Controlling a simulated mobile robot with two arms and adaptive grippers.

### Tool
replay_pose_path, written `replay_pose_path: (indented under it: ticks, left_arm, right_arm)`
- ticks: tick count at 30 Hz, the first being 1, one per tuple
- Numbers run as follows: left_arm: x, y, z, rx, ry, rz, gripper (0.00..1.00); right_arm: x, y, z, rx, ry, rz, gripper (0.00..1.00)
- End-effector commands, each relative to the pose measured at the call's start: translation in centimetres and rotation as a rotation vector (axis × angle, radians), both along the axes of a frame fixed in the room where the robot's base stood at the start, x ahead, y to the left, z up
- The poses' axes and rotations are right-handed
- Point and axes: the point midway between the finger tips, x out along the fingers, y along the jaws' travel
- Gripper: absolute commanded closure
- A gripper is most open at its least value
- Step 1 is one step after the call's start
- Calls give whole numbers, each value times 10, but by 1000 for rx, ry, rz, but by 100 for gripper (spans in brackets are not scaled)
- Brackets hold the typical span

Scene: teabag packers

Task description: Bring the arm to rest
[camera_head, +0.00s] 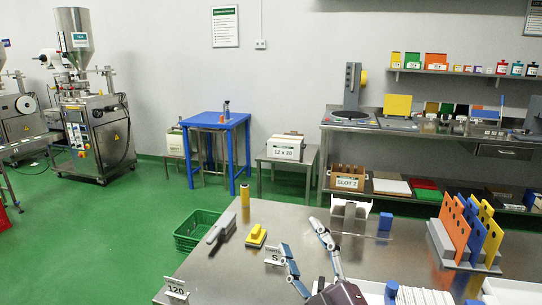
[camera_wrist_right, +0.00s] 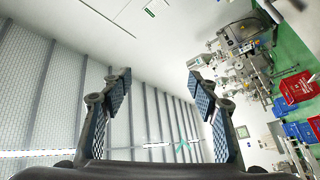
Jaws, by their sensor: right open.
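My right gripper (camera_head: 302,239) is over the steel table (camera_head: 200,268) in the head view, its two fingers pointing up and away from me. The fingers are apart with nothing between them. In the right wrist view the gripper (camera_wrist_right: 158,82) is also open and empty, against a far wall and ceiling with machines on the right side. My left gripper does not show in either view.
A rack with orange, blue and yellow panels (camera_head: 456,228) is at the right. A green crate (camera_head: 190,241) is on the floor beyond the left edge.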

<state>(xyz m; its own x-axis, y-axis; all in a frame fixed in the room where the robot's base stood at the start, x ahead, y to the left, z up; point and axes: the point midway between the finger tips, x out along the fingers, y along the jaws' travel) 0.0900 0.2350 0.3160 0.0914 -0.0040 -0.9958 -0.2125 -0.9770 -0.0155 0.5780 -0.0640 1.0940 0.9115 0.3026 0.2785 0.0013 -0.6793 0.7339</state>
Motion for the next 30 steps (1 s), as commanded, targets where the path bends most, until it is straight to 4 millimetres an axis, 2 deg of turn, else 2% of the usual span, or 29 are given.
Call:
replay_pose_path:
  ticks: [1, 5, 6, 8, 9, 12, 15, 18, 25, 30]
  left_arm:
    - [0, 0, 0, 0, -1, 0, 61]
    - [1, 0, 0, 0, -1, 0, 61]
    - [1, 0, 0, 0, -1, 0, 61]
    - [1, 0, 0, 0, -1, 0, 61]
    - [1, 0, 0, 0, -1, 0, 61]
    - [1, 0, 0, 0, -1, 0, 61]
    - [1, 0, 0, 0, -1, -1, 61]
    - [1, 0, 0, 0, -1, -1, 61]
    - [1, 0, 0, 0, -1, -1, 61]
    - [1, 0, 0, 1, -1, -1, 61]
  right_arm:
    - [-1, -21, -33, 59, 126, -54, 45]
    - [-19, -70, -119, 188, 444, -188, 45]
    - [-30, -81, -146, 221, 539, -225, 45]
    - [-52, -97, -183, 268, 679, -280, 45]
    - [-68, -106, -207, 296, 770, -315, 45]
    - [-116, -122, -259, 353, 987, -394, 45]
    - [-164, -132, -296, 393, 1166, -456, 45]
    - [-208, -137, -321, 420, 1317, -504, 45]
    - [-300, -141, -353, 456, 1601, -593, 45]
    - [-289, -139, -397, 447, 1617, -598, 45]
